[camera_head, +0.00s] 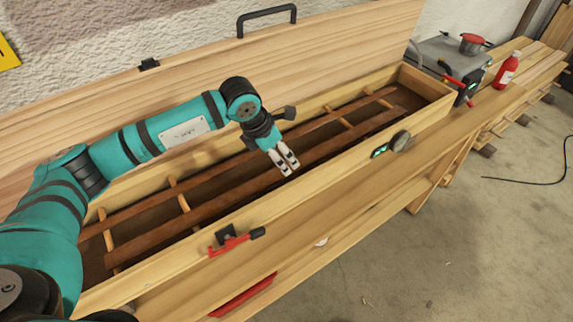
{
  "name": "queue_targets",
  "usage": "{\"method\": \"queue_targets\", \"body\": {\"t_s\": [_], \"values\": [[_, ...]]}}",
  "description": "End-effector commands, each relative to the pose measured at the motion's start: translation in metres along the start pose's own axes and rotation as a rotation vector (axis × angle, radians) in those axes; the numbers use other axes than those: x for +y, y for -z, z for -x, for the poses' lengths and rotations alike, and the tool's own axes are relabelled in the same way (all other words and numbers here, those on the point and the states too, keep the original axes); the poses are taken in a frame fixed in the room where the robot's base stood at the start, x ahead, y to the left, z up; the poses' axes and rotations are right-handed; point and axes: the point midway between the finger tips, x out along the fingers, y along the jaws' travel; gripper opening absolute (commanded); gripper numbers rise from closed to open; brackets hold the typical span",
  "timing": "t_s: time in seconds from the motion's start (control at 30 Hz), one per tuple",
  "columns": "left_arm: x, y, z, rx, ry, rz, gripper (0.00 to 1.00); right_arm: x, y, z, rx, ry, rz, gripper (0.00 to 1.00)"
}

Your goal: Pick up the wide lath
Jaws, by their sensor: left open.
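Two long dark-brown laths lie lengthwise in an open wooden box (330,171), across thin light dowels. The front lath (205,206) looks like the wide one; the back lath (343,112) looks narrower. My left gripper (290,167) points down over the middle of the box, its fingers open and empty. Its fingertips overlap the front lath in the picture; I cannot tell how high above it they are. The gripper and arm hide part of both laths. My right gripper is out of view.
The box lid (350,45) stands open behind, with a black handle (267,18). A red clamp (232,241) and a dark round gauge (400,141) sit on the front wall. A grey machine (447,55) and a red bottle (507,70) stand at the right end.

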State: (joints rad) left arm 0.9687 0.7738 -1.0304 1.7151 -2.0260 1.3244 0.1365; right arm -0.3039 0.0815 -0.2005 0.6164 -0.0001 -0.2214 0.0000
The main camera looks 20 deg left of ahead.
Motion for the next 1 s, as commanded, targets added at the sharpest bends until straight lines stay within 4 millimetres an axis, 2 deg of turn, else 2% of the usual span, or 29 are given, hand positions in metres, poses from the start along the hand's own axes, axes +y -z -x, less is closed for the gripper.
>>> {"method": "queue_targets", "body": {"t_s": [0.1,0.2,0.3,0.43,0.73,1.0], "values": [[0.0,-0.001,-0.005,0.001,0.0,0.001,0.69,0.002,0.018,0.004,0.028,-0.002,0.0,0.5],[0.0,-0.003,-0.014,0.003,0.002,0.001,0.69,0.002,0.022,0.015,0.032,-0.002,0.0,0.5],[0.001,-0.005,-0.029,0.003,0.002,0.002,0.69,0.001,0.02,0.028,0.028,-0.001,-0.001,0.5],[0.002,-0.004,-0.049,0.002,0.001,0.001,0.69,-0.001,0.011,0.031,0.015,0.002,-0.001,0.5],[0.002,-0.004,-0.056,-0.001,-0.001,0.0,0.69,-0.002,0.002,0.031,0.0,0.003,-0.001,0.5],[0.002,-0.004,-0.056,0.0,-0.001,0.0,0.35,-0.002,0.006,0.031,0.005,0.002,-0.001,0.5]]}}
